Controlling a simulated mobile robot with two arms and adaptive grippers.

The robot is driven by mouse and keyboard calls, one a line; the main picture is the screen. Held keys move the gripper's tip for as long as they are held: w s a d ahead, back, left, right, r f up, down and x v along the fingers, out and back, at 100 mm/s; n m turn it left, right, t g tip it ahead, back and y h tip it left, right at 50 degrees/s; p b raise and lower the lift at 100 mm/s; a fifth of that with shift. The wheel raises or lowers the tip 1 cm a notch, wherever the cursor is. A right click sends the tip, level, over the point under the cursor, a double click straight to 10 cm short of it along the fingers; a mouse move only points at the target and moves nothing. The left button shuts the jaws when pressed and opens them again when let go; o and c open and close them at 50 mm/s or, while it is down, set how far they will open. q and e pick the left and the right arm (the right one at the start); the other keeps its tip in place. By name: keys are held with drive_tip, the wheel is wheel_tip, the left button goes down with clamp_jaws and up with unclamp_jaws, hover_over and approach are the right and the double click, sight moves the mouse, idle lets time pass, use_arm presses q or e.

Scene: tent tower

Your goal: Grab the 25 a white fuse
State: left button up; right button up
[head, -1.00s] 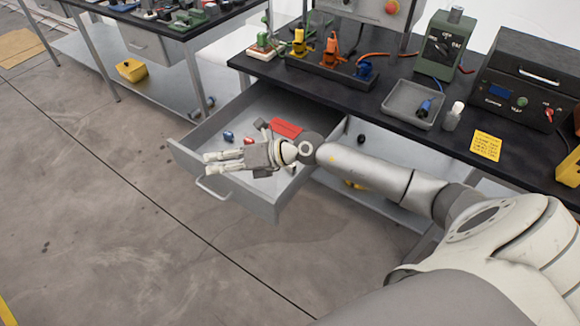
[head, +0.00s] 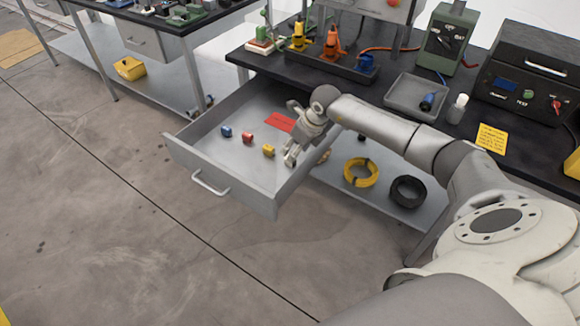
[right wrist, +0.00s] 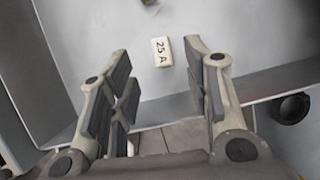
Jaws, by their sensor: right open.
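The white fuse marked "25 A" (right wrist: 162,51) lies on the drawer floor in the right wrist view, just beyond and between my right gripper's spread fingers. My right gripper (right wrist: 165,75) is open and empty. In the head view my right gripper (head: 291,160) hangs over the right side of the open drawer (head: 180,152) and hides the white fuse. A blue fuse (head: 227,131), a red fuse (head: 248,138) and a yellow fuse (head: 268,150) lie in a row to its left. My left gripper is not in view.
A red label (head: 280,122) lies in the drawer behind the fuses. The black bench top (head: 420,132) bears a grey tray (head: 405,112). A yellow cable coil (head: 361,172) and a black coil (head: 407,191) sit on the lower shelf. The drawer's walls rise around the fuses.

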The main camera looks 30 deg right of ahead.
drive_tip(key=b+x, duration=0.4)
drive_tip(key=x, duration=0.1)
drive_tip(key=shift+s+d+f, duration=0.1)
drive_tip(key=shift+s+f, duration=0.05)
drive_tip(key=shift+f, duration=0.45)
drive_tip(key=shift+r, duration=0.1)
drive_tip(key=c, duration=0.9)
